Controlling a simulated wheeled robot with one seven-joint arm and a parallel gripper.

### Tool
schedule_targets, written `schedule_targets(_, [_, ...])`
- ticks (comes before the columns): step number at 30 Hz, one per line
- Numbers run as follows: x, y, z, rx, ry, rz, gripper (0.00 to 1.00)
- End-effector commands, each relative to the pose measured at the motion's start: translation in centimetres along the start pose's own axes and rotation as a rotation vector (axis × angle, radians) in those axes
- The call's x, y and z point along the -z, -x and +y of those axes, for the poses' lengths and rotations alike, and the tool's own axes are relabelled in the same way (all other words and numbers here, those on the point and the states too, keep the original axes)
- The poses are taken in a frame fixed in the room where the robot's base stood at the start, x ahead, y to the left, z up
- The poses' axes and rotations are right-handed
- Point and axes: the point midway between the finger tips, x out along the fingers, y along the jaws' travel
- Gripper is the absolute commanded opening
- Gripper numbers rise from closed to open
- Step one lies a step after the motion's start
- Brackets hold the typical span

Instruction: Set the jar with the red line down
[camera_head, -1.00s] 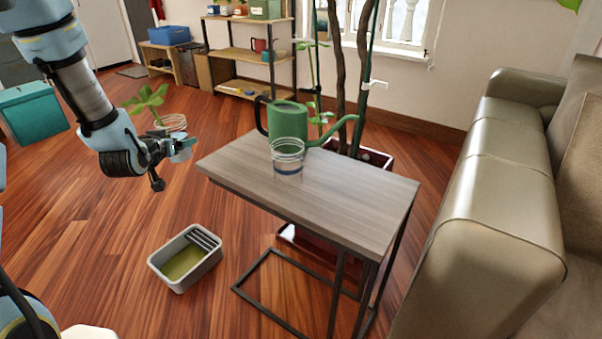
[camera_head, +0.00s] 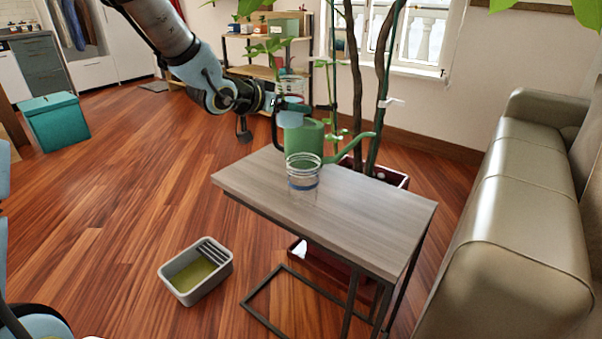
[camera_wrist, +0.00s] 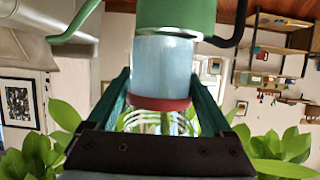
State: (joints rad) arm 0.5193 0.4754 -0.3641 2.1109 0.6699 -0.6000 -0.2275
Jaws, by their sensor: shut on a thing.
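The jar with the red line (camera_wrist: 163,75) is between my gripper's (camera_wrist: 160,95) fingers in the wrist view. It looks pale and bluish, with a red band, and green leaves spread around it in that view. The gripper partly hides the jar. A second clear jar with a blue line (camera_head: 303,180) stands upright on the table.
The watering can stands on the table just behind the second jar, its spout to the right. The table's right half is bare. A beige sofa (camera_head: 505,240) is at right, tall plant stems (camera_head: 380,100) rise behind, and a grey bin (camera_head: 196,272) sits on the floor.

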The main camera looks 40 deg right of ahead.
Motion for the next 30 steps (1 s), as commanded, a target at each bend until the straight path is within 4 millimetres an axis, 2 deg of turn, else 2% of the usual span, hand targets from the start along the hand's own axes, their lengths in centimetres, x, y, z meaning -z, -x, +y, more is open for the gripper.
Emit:
schedule_targets(1, [-1.6,-0.7,0.0,-0.002,0.004,-0.003,0.00])
schedule_targets(3, [-3.3,-1.4,0.1,-0.002,0.003,-0.003,0.00])
schedule_targets(11, [-8.6,-3.5,0.0,0.000,0.003,-0.002,0.00])
schedule_targets(20, [-10.6,-4.4,0.0,0.001,0.001,0.002,0.00])
schedule_targets(27, [-13.6,-5.6,-0.1,0.001,0.002,0.000,0.00])
schedule_targets(30, [-13.9,-5.8,-0.1,0.002,0.000,0.003,0.00])
